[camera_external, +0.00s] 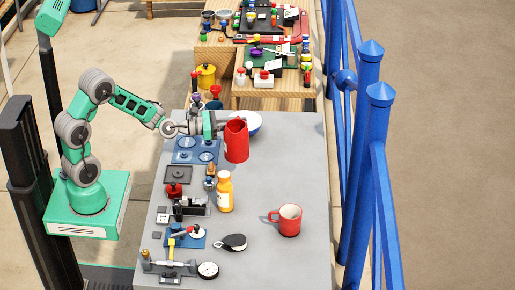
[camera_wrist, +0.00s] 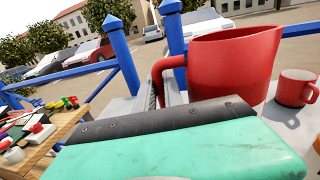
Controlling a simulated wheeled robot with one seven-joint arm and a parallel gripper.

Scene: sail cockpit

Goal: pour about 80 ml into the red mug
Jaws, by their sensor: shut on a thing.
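A red pitcher (camera_external: 236,142) is at the far part of the grey table. It looks about upright; I cannot tell if its base touches the table. My gripper (camera_external: 222,124) is shut on the pitcher's handle from the left. In the wrist view the pitcher (camera_wrist: 232,65) fills the upper right, and my gripper (camera_wrist: 166,92) is at its handle, with the fingers partly hidden. The red mug (camera_external: 287,219) stands upright and apart, nearer the front right of the table. It also shows in the wrist view (camera_wrist: 296,88), at the right edge. The pitcher's contents are hidden.
A white bowl (camera_external: 255,122) is behind the pitcher. An orange bottle (camera_external: 225,193) stands between pitcher and mug, to the left. A black oval item (camera_external: 234,242) and a dial gauge (camera_external: 208,270) lie nearer. Blue railing (camera_external: 365,150) runs along the right. The table around the mug is clear.

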